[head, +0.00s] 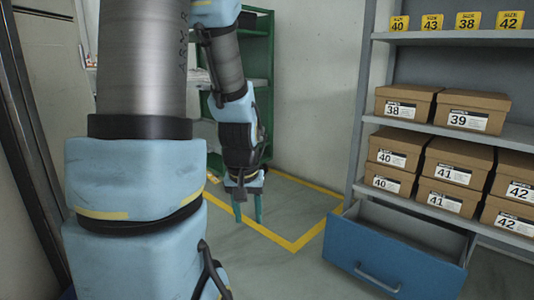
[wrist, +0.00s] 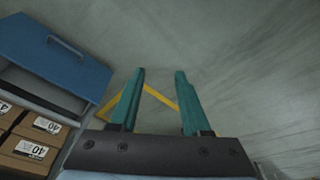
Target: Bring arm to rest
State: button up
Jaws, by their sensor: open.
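My gripper (head: 248,208) hangs at the end of my blue and grey arm, pointing down over the floor near the yellow floor line. In the wrist view my gripper (wrist: 157,78) shows two teal fingers standing well apart with nothing between them. Below the fingertips there is only bare grey floor and part of the yellow line. My upper arm covers much of the left half of the head view.
A shelf (head: 409,132) at the right holds several brown shoe boxes (head: 478,111) under yellow size tags. A blue drawer (head: 393,262) stands pulled out at its base. A green rack (head: 258,85) stands at the back. The yellow-lined floor (head: 283,205) is clear.

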jog(key=s+a+r+g, duration=0.1)
jog(key=s+a+r, duration=0.1)
jog(key=s, duration=0.3)
notch_tip(320, 180, up, 38)
jog(key=p, duration=3.8)
jog(key=shift+w, duration=0.2)
